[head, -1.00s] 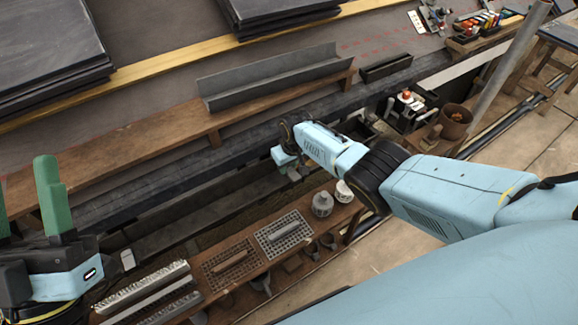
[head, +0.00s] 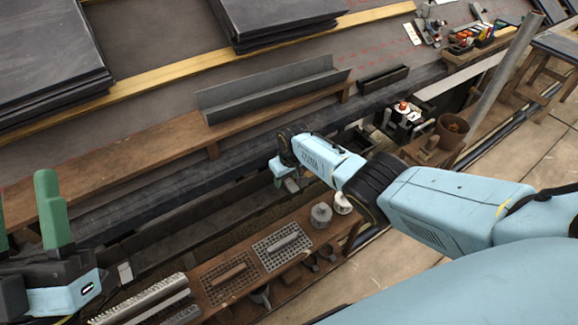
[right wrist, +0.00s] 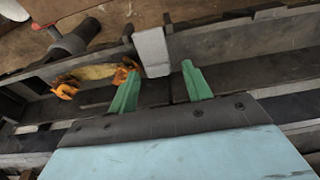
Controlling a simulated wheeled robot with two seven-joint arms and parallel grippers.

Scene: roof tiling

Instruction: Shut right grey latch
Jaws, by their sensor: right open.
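In the right wrist view a light grey upright tab (right wrist: 152,52) stands against the dark gutter edge; it may be the right grey latch. My right gripper (right wrist: 161,87) has its two green fingers spread apart and empty. The tab lies just beyond and between the fingertips, and I see no clear contact. In the head view my right gripper (head: 290,181) is low over the dark gutter, its fingers mostly hidden by the wrist, and the latch cannot be made out. My left gripper (head: 27,212) is at the left edge, green fingers up, apart and empty.
Orange-and-yellow pieces (right wrist: 95,76) lie left of the fingers in the right wrist view. A grey angled channel (head: 272,90) rests on the wooden plank behind. A lower shelf (head: 292,222) holds grids and pots. A brown bucket (head: 452,130) stands right.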

